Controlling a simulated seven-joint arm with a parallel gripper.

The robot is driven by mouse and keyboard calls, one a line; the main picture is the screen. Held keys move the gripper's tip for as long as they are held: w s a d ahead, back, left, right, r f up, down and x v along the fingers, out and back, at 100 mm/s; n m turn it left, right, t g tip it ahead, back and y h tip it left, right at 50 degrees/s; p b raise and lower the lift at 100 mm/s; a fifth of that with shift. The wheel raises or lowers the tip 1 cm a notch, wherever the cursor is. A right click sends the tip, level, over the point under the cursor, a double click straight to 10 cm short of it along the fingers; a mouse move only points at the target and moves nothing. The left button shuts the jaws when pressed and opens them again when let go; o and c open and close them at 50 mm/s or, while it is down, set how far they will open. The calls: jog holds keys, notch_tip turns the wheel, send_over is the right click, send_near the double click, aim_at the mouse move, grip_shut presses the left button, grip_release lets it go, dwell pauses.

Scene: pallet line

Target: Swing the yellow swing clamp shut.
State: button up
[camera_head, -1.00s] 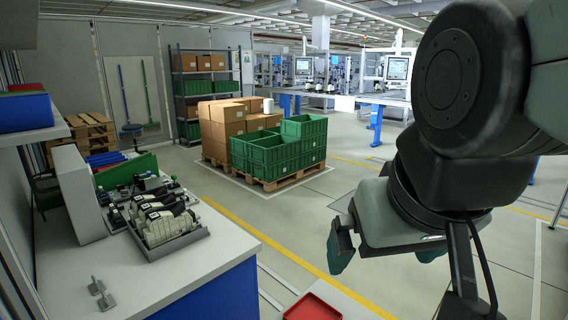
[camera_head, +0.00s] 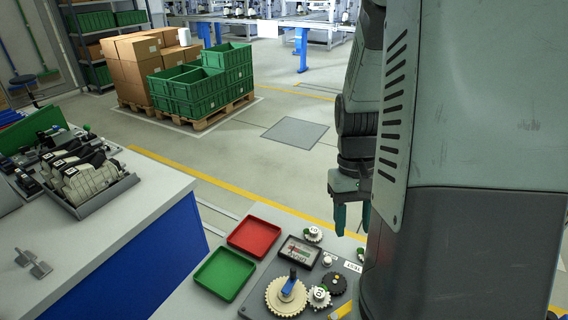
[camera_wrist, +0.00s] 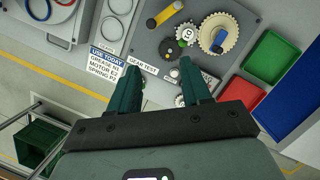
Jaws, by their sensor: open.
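A yellow bar with a dark end (camera_wrist: 168,13), which looks like the swing clamp, lies on the grey gear-test plate (camera_wrist: 150,48) at the top of the wrist view. Part of it also shows at the bottom edge of the head view (camera_head: 341,311), beside my arm. Whether it is swung open or shut is unclear. My gripper (camera_wrist: 160,66) is open and empty, its fingers pointing toward the plate, apart from the bar. In the head view my gripper (camera_head: 353,230) hangs above the back of the bench, partly hidden by my arm.
Several gears, including a large tan one with a blue handle (camera_head: 289,286), sit on the plate. A label sheet (camera_wrist: 105,65) lies beside the plate.

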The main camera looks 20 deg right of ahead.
jog(key=shift+g+y, duration=0.4)
jog(key=shift+g, duration=0.3)
jog(key=x, duration=0.5)
jog(key=d+x, duration=0.1)
jog(key=x, duration=0.4)
jog(key=d+x, duration=0.1)
jog(key=x, duration=0.5)
jog(key=shift+w+d+f, duration=0.1)
jog(key=shift+d+f, duration=0.05)
jog(key=shift+d, duration=0.1)
jog(key=shift+m, duration=0.3)
grip_shut()
